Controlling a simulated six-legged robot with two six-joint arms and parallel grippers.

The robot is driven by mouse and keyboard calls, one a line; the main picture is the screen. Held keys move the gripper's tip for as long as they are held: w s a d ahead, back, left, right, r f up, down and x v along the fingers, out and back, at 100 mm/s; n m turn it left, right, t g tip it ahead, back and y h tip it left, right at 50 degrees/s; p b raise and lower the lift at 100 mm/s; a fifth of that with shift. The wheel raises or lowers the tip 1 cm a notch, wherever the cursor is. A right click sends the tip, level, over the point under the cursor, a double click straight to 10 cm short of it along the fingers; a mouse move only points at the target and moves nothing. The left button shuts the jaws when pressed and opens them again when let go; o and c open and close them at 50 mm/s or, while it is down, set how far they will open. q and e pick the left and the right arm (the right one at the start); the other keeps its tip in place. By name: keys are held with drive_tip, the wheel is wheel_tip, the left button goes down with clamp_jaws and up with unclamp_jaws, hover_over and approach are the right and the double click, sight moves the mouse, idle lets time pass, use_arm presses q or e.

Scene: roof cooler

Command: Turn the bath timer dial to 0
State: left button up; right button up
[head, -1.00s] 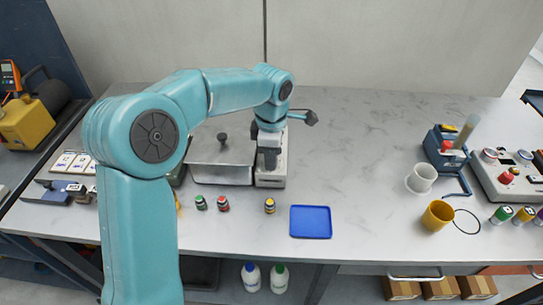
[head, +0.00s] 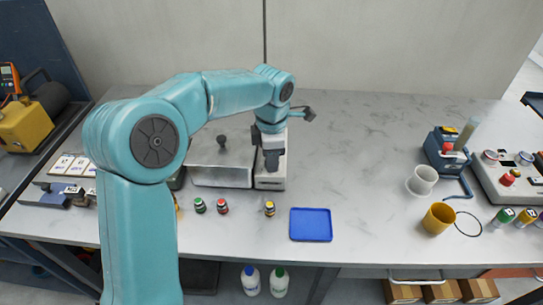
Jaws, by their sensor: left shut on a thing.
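The bath (head: 222,176) is a steel box with a lid and a dark knob, standing on the bench left of centre. Its pale control housing (head: 270,181) joins its right side. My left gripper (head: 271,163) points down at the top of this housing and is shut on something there. The dial itself is hidden behind the gripper, so its setting cannot be read. My right gripper is not in view.
Small capped bottles (head: 222,206) and a blue tray (head: 311,225) lie in front of the bath. A white cup (head: 423,180), a yellow mug (head: 438,218) and a control box (head: 510,178) stand at the right. The bench middle is clear.

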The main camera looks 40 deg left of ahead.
use_arm(q)
drive_tip(key=o, duration=0.8)
drive_tip(key=shift+a+r, duration=0.1)
drive_tip(key=shift+c, duration=0.2)
wheel_tip(320, 180, up, 16)
drive_tip(key=p, duration=0.2)
drive_tip(key=shift+s+d+r, duration=0.15)
drive_tip(key=shift+s+d, duration=0.1)
drive_tip(key=shift+s, duration=0.05)
